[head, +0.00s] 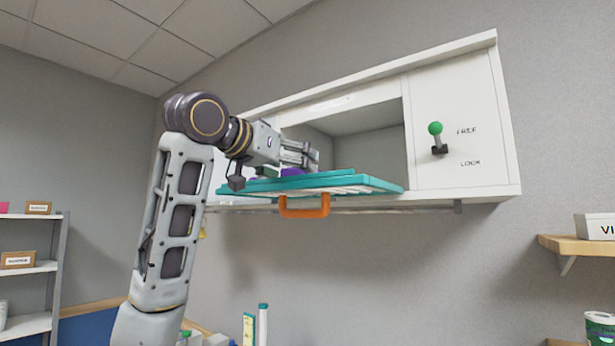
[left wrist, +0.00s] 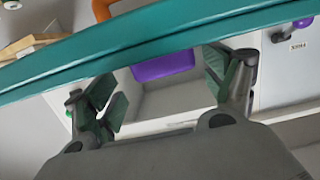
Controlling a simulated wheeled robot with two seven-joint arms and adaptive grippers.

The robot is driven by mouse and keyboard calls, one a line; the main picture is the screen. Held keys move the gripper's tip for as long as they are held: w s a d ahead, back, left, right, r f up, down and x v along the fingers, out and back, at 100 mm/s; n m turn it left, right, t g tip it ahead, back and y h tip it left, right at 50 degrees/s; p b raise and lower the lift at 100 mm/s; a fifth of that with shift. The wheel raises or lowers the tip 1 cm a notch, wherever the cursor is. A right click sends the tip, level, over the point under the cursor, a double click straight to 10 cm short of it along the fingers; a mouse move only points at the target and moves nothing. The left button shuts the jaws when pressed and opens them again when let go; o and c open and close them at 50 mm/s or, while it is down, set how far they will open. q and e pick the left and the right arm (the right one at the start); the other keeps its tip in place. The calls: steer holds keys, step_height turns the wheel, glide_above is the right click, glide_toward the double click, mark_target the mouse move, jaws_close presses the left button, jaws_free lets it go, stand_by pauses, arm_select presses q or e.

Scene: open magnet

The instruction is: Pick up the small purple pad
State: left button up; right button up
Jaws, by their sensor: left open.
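The purple pad (left wrist: 163,66) shows in the left wrist view between and beyond the fingers of my left gripper (left wrist: 165,88), which is open with nothing between its fingers. In the head view a small bit of purple (head: 291,171) shows just below my left gripper (head: 308,156), above the teal tray (head: 375,181); the arm and tray hide most of it. I cannot tell whether the fingers touch the pad. My right gripper is in neither view.
The tray, with an orange handle (head: 305,211), sticks out in front of an open white wall cabinet (head: 462,120). A green-knobbed lever (head: 436,130) is on the cabinet's right panel. A wooden shelf (head: 578,246) is at the right. The teal rim crosses the wrist view.

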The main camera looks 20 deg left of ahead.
arm_select(q)
steer(key=shift+w, duration=0.2)
stand_by(0.3)
steer(key=shift+a+p+x, duration=0.15)
steer(key=shift+p+x, duration=0.3)
steer(key=shift+x, duration=0.3)
steer(key=shift+a+p+x, duration=0.1)
steer(key=shift+p+x, duration=0.35)
steer(key=shift+x, duration=0.3)
steer(key=shift+p+x, duration=0.35)
steer(key=shift+x, duration=0.9)
steer(key=shift+a, duration=0.1)
steer(key=c, duration=1)
